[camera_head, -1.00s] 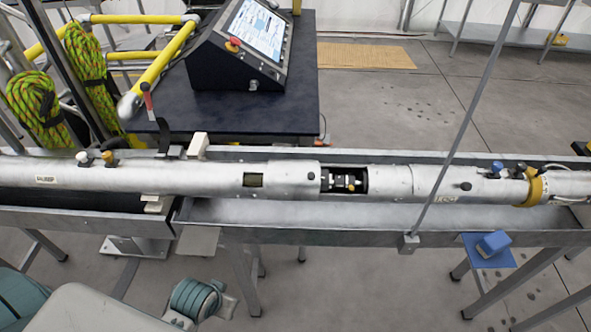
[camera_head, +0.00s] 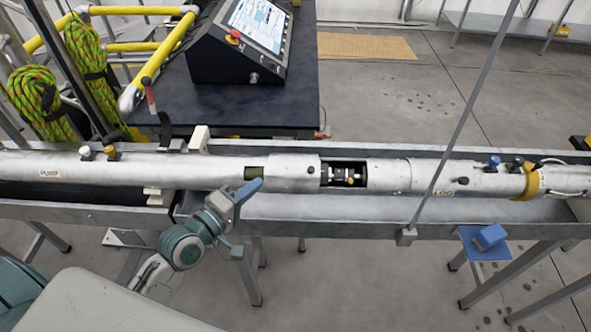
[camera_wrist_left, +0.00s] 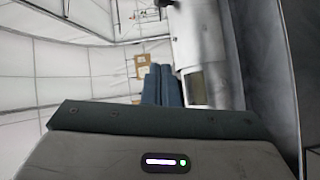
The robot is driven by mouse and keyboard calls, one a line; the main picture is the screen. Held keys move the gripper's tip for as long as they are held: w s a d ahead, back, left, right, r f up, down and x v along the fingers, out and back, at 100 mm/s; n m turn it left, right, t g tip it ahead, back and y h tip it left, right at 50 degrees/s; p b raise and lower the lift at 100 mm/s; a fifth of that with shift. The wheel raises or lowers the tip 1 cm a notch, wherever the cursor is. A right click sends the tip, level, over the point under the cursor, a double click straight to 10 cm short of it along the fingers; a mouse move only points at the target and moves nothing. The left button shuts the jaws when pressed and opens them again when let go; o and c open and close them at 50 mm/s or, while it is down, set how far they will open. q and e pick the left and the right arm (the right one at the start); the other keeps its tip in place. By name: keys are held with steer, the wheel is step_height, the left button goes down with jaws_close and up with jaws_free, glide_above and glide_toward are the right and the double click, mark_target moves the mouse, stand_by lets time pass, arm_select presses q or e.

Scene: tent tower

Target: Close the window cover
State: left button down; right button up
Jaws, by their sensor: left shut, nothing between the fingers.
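A long silver tube lies across the head view. Its dark rectangular window opening (camera_head: 344,174) is uncovered and shows small parts inside. Just left of the opening is a wider silver sleeve (camera_head: 293,174), which looks like the window cover. A small olive-coloured square (camera_head: 254,173) is at the sleeve's left end. My left gripper (camera_head: 256,186) is shut and empty, its blue-grey tips at the tube's near side by the square. I cannot tell whether they touch it. In the left wrist view the closed fingers (camera_wrist_left: 163,86) are beside the square (camera_wrist_left: 195,88). My right gripper is not in view.
The tube rests in a grey metal trough (camera_head: 330,214). A thin grey rod (camera_head: 470,100) slants up in front of the tube at right. A dark table (camera_head: 240,103) with a control console (camera_head: 240,45) stands behind.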

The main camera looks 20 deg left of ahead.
arm_select(q)
steer(key=w, duration=0.1)
steer(key=p, duration=0.2)
glide_above(296, 183)
steer(key=a, duration=0.4)
steer(key=shift+w, duration=0.2)
steer(key=d, duration=0.3)
steer(key=shift+s+f+p, duration=0.15)
steer(key=shift+f+p, duration=0.2)
steer(key=shift+f, duration=0.05)
steer(key=shift+s+d+f, duration=0.1)
steer(key=shift+s+d, duration=0.05)
steer(key=shift+d, duration=0.3)
steer(key=shift+f, duration=0.1)
